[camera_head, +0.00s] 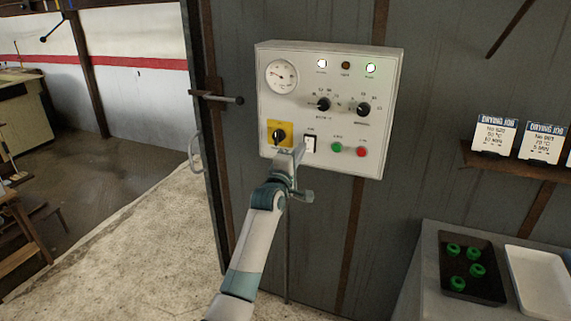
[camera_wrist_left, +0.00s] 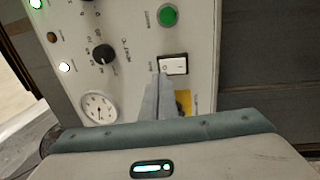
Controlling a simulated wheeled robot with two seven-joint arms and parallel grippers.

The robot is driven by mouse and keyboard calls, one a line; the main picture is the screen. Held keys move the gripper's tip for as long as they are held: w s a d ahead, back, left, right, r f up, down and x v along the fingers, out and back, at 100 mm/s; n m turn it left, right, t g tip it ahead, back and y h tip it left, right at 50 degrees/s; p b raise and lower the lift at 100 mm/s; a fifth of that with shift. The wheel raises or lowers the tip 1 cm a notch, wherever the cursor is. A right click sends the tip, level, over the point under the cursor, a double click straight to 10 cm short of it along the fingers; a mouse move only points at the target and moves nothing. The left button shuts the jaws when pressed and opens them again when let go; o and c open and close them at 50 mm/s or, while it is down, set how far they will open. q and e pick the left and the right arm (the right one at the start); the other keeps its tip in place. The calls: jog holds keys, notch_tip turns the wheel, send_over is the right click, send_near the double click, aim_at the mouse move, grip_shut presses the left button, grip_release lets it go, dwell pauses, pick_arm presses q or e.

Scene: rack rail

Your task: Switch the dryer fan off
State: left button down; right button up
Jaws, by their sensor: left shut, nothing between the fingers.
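A pale control panel (camera_head: 300,105) is mounted on the dark wall. On its lower part is a black-framed white rocker switch (camera_head: 309,144); its label is too small to read. The rocker also shows in the left wrist view (camera_wrist_left: 173,65), just beyond the fingertips. My left gripper (camera_head: 299,151) is shut and empty, its tips pointing up at the panel by the rocker's lower left edge. I cannot tell whether they touch it. The fingers also show in the left wrist view (camera_wrist_left: 158,80). My right gripper is in neither view.
A yellow-plated rotary switch (camera_head: 279,134) is left of the rocker; green (camera_head: 337,147) and red (camera_head: 361,151) buttons are right. Above are two knobs, a gauge (camera_head: 281,76) and lamps, two lit white. A table at lower right holds a black tray (camera_head: 456,292) with green rings.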

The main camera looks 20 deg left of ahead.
pick_arm(q)
jog(key=s+r+b, duration=0.1)
jog(key=s+b, duration=0.2)
jog(key=s, duration=0.6)
jog(key=shift+s+a, duration=0.2)
jog(key=shift+s, duration=0.15)
jog(key=shift+r, duration=0.1)
